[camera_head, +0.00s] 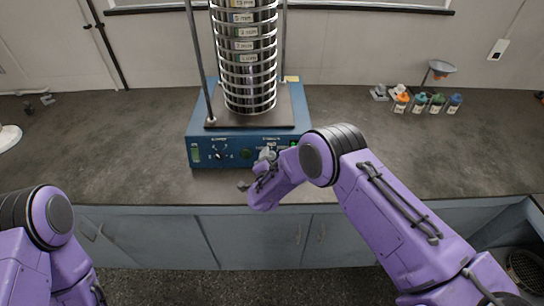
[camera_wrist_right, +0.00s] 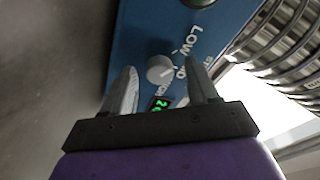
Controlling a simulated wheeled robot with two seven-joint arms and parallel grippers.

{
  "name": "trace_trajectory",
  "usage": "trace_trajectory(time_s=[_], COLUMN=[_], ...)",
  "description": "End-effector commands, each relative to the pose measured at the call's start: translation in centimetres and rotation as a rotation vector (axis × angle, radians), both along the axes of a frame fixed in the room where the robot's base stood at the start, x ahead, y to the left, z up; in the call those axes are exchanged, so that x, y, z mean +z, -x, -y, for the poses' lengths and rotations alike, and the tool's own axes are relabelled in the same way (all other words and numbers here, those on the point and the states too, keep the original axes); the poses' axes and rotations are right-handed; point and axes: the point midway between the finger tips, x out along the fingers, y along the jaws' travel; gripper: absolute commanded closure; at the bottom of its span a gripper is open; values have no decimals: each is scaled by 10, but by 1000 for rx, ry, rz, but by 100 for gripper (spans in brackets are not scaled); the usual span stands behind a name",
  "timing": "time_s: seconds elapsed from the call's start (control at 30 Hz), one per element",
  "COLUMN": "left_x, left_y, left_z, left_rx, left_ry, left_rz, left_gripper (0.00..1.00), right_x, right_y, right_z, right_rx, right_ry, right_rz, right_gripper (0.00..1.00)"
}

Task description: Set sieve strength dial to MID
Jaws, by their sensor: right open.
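The blue sieve shaker (camera_head: 235,143) stands on the counter with a tall stack of metal sieves (camera_head: 246,60). Its strength dial (camera_wrist_right: 160,69) is a round grey knob on the blue front panel, beside LOW lettering; the other labels are partly covered and the pointer direction is unclear. My right gripper (camera_wrist_right: 162,72) is open, with one finger on each side of the dial in the wrist view; I cannot tell whether they touch it. In the head view my right gripper (camera_head: 264,163) covers the right part of the panel. My left gripper is not visible.
Another knob (camera_head: 218,155) sits on the panel's left. Several small bottles (camera_head: 420,104) stand at the right back.

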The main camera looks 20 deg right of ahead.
Motion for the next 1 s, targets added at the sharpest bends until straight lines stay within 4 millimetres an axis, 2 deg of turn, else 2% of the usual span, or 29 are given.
trace_trajectory(time_s=[0.33,0.5,0.6,0.77,1.0], left_x=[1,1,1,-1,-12], left_y=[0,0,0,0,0], left_z=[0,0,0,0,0], left_rx=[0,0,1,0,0], left_ry=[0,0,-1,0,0], left_rz=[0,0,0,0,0], left_gripper=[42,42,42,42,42], right_x=[-2,-2,-2,-3,-5], right_y=[-6,-6,-5,-5,-6], right_z=[5,5,10,6,6], right_rx=[-2,-2,-3,-9,-43], right_ry=[2,2,3,-10,-98], right_rz=[-1,-1,-3,2,27], right_gripper=[41,96,97,97,97])
